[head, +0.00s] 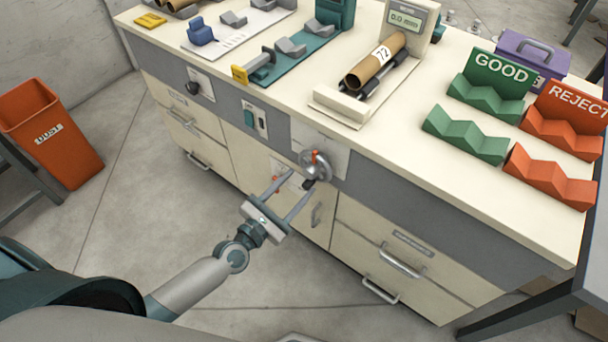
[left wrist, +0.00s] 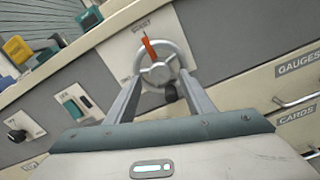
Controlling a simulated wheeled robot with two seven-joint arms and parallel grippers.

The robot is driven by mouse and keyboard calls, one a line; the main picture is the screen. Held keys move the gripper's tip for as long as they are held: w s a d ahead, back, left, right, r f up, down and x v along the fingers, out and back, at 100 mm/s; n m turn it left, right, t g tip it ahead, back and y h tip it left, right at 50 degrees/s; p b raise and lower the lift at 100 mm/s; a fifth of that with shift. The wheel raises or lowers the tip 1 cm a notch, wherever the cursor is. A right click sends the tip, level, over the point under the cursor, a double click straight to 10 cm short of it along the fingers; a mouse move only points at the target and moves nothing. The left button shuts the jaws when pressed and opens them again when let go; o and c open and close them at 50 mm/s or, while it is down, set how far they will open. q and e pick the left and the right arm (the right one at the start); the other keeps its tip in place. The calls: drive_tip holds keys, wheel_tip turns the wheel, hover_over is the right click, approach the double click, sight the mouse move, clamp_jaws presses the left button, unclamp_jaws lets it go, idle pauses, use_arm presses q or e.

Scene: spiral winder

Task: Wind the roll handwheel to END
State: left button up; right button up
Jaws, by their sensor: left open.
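The roll handwheel (head: 322,166) is a grey spoked wheel on a pale plate on the bench's front panel. It also shows in the left wrist view (left wrist: 162,70). An orange-red pointer (left wrist: 149,48) stands at its upper part, and a dark knob (left wrist: 170,92) sits at its lower rim. My left gripper (head: 294,178) is open in front of the wheel, its two long fingers pointing at it. In the left wrist view the fingers (left wrist: 160,84) lie either side of the knob. I cannot tell whether they touch the wheel. The END mark is not readable. My right gripper is out of view.
A brown tube (head: 375,62) lies on rollers on the bench top, near a small display (head: 404,20). Green GOOD (head: 465,135) and orange REJECT (head: 550,178) racks stand at right. Drawers with handles (head: 400,262) are below the wheel. An orange bin (head: 55,140) stands left.

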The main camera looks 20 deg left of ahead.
sight(307, 175)
use_arm(q)
drive_tip(key=shift+x, duration=1.8)
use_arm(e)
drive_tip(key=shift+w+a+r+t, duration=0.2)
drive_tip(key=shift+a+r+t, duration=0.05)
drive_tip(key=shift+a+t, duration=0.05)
use_arm(q)
drive_tip(key=c, duration=1)
drive_tip(key=shift+c, duration=0.2)
